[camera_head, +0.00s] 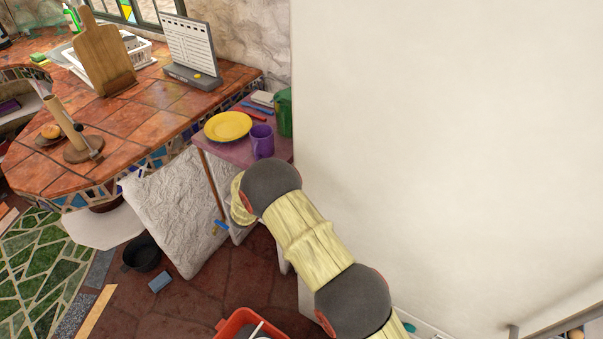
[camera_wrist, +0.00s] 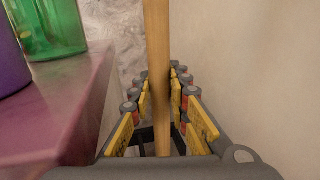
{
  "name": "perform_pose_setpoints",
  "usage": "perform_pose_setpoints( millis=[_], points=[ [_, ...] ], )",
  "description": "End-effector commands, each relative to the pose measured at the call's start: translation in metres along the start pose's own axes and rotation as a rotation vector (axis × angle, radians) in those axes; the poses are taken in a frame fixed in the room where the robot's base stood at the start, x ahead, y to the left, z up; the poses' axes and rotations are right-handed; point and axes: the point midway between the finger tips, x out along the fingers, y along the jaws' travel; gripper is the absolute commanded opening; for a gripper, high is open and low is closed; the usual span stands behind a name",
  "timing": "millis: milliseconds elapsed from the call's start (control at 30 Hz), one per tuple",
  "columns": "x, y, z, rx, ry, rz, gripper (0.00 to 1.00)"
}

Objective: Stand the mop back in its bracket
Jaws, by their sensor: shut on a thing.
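My gripper (camera_wrist: 163,84) is shut on a pale wooden pole, the mop's handle (camera_wrist: 157,40), in the wrist view. The handle runs from the top of that view down between the yellow finger pads. The mop's head is not visible there. In the head view my own arm hides the gripper and whatever part of the mop is behind it. I cannot make out the bracket in either view.
A small purple table (camera_head: 240,150) carries a yellow plate (camera_head: 228,126), a purple mug (camera_head: 262,141) and a green container (camera_head: 284,112). Its edge (camera_wrist: 85,115) is close left of my gripper. A plain wall (camera_head: 450,120) is at right. A red bin (camera_head: 240,323) stands on the floor.

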Motion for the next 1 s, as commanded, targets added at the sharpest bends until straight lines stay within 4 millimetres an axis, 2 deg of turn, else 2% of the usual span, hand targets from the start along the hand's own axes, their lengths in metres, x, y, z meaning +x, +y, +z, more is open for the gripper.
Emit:
perform_pose_setpoints(
  millis=[33,300,333,667,1000],
  points=[
    [0.0029,0.0038,-0.0052,-0.002,0.007,0.009,0.0],
    [0.0032,0.0035,-0.0056,-0.004,0.007,0.008,0.0],
    [0.0032,0.0034,-0.0056,-0.004,0.007,0.008,0.19],
    [0.0031,0.0034,-0.0057,-0.004,0.007,0.008,0.38],
    [0.0031,0.0034,-0.0057,-0.005,0.007,0.008,0.39]
  ],
)
